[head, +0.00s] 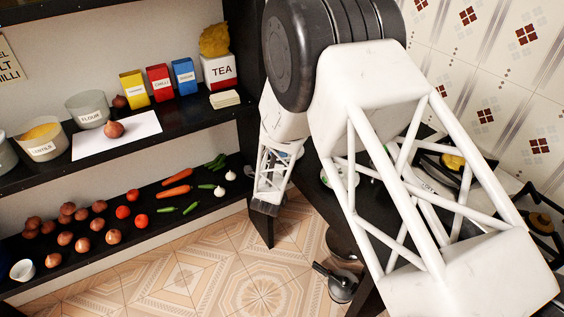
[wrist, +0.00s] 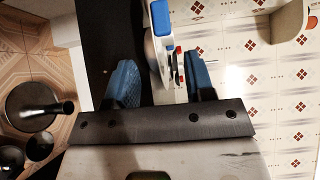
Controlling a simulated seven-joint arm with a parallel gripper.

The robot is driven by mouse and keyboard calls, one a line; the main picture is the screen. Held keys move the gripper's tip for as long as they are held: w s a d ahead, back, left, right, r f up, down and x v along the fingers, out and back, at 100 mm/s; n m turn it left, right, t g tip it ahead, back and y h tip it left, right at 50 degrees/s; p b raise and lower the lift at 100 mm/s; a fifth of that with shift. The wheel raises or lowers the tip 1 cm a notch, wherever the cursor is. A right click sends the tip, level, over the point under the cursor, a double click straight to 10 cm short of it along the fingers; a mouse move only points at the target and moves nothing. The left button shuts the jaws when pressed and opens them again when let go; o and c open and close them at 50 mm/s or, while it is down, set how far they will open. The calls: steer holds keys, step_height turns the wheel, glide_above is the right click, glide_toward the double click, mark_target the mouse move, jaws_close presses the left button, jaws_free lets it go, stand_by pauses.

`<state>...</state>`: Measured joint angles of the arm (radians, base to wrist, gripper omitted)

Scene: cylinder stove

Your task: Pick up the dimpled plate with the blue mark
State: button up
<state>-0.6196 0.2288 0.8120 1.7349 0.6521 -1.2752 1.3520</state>
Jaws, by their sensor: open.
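In the wrist view, my gripper (wrist: 161,76) is open, with one blue fingertip on each side of a gap. A pale piece with a bright blue mark (wrist: 160,20) shows beyond the gap at the top; it looks like the marked plate seen nearly edge-on, but its dimples cannot be made out. Pale rounded edges with small red and green marks lie below it, in line with the gap. I cannot tell whether a fingertip touches any of them. In the head view my arm covers much of the counter, and the fingertips cannot be made out.
A dark counter strip (wrist: 112,35) runs beside the plates. Dark pans (wrist: 30,108) sit lower at the left. The tiled wall (wrist: 275,80) is on the right. Shelves with vegetables (head: 175,191) and tins (head: 160,83) stand at the left of the head view.

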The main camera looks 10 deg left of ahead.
steer(key=shift+c, duration=0.2)
jaws_close()
stand_by(0.3)
step_height(320, 180, up, 2)
steer(key=shift+r, duration=0.25)
steer(key=shift+s, duration=0.15)
steer(key=s+r, duration=0.5)
steer(key=s, duration=0.8)
steer(key=shift+s, duration=0.4)
